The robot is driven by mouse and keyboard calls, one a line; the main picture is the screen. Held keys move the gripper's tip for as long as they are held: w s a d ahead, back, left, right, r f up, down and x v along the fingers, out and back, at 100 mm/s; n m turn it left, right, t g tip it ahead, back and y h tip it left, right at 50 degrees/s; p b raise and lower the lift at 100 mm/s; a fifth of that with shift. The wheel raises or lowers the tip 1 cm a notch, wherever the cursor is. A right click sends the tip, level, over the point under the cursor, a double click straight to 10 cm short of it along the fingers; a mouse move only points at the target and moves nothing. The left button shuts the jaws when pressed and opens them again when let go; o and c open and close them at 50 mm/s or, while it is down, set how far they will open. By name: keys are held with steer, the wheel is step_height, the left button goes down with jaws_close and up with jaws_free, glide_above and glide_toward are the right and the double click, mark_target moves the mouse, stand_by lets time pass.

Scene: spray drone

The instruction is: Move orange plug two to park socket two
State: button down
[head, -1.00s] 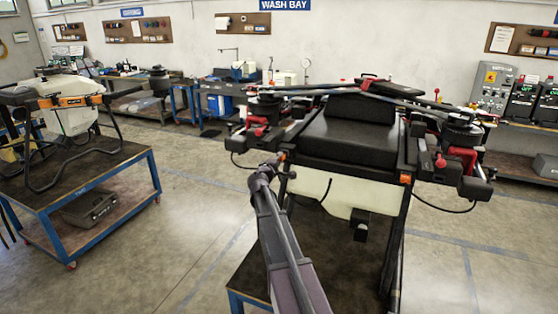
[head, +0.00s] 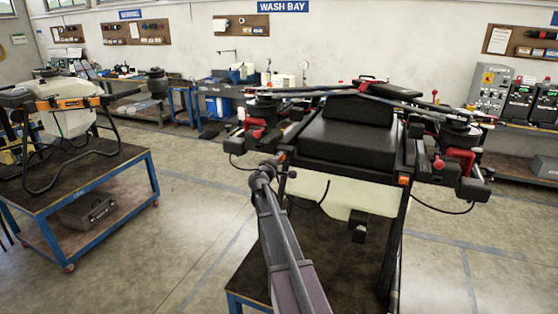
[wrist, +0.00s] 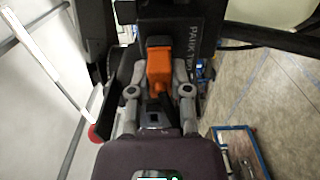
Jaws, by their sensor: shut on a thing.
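The orange plug (wrist: 159,68) is between the fingers of my gripper (wrist: 159,78) in the wrist view, with a black cable end below it. The gripper is shut on it. The plug's far end meets a dark bracket (wrist: 191,30) with white lettering that seems to read "PARK TWO". I cannot tell whether the plug is seated in a socket there. In the head view my gripper (head: 272,166) is at the left front corner of the large black drone (head: 345,140). A small orange spot (head: 281,156) shows by the gripper tip. The socket opening is hidden.
The drone stands on a blue-framed table (head: 240,298). Its folded arms and black hoses jut out on both sides. Another drone (head: 65,120) is on a blue cart (head: 100,190) at left. Open floor (head: 190,240) lies between them.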

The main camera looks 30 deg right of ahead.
steer(key=shift+d, duration=0.1)
steer(key=shift+c, duration=2.4)
jaws_free()
steer(key=v, duration=1.2)
steer(key=shift+s, duration=0.1)
